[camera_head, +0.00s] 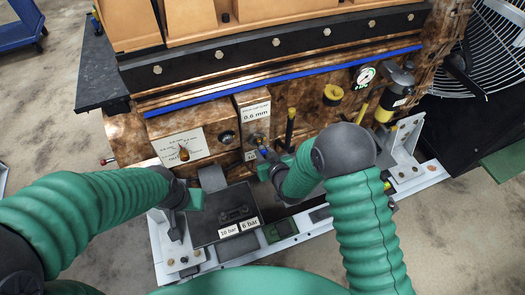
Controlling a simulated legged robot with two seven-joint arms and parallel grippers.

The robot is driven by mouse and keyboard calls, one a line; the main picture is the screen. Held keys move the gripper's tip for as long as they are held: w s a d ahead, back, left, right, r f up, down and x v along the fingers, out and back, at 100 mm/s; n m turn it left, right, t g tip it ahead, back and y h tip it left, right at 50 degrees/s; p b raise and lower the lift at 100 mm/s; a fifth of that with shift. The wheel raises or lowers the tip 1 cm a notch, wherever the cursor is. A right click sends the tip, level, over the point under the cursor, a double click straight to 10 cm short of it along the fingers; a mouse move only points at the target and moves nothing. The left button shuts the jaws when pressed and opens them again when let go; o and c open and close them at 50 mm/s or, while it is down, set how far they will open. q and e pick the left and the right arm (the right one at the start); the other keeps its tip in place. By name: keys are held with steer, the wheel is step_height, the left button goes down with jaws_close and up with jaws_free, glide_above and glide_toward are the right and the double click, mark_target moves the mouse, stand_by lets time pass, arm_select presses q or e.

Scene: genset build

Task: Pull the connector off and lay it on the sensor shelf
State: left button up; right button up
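A sensor fitting (257,139) sits on the copper-coloured engine block, below a plate marked "0.6 mm" (256,111). My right gripper (264,155) is right at this fitting, reaching in from the lower right. The connector is too small and too covered by the gripper to make out clearly, and I cannot tell if the fingers are closed on it. A dark shelf (205,232) with labels "10 bar" and "6 bar" lies in front of the block, with a small dark part on it. My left gripper (204,184) is at the shelf's left back corner; its fingers are not clear.
A labelled plate with an orange-brown knob (184,153) is left of the fitting. A pressure gauge (364,76), a yellow cap (333,94) and a dark filter-like part (396,85) are to the right. A pale metal rail (310,229) runs along the front. A fan guard (497,45) stands far right.

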jaws_close()
steer(key=shift+s+d+p, duration=0.1)
steer(key=shift+s+d, duration=0.25)
steer(key=shift+s, duration=0.4)
steer(key=shift+s+d+p, duration=0.15)
steer(key=shift+s+d, duration=0.15)
steer(key=shift+s, duration=0.5)
steer(key=shift+s+d+p, duration=0.1)
steer(key=shift+s+d, duration=0.25)
steer(key=shift+s, duration=0.4)
steer(key=n+g+y+b, duration=0.5)
steer(key=n+g+y, duration=0.3)
steer(key=n, duration=0.4)
glide_above(246, 195)
steer(key=shift+g+h, duration=0.3)
steer(key=shift+g, duration=0.4)
step_height(246, 195, down, 9)
steer(key=shift+w+f, duration=0.1)
steer(key=shift+w, duration=0.05)
step_height(246, 195, down, 3)
steer(key=shift+r+b, duration=0.1)
steer(key=shift+b, duration=0.75)
steer(key=shift+f, duration=0.45)
steer(key=shift+f, duration=0.15)
steer(key=shift+f+b, duration=0.75)
steer(key=shift+b, duration=0.05)
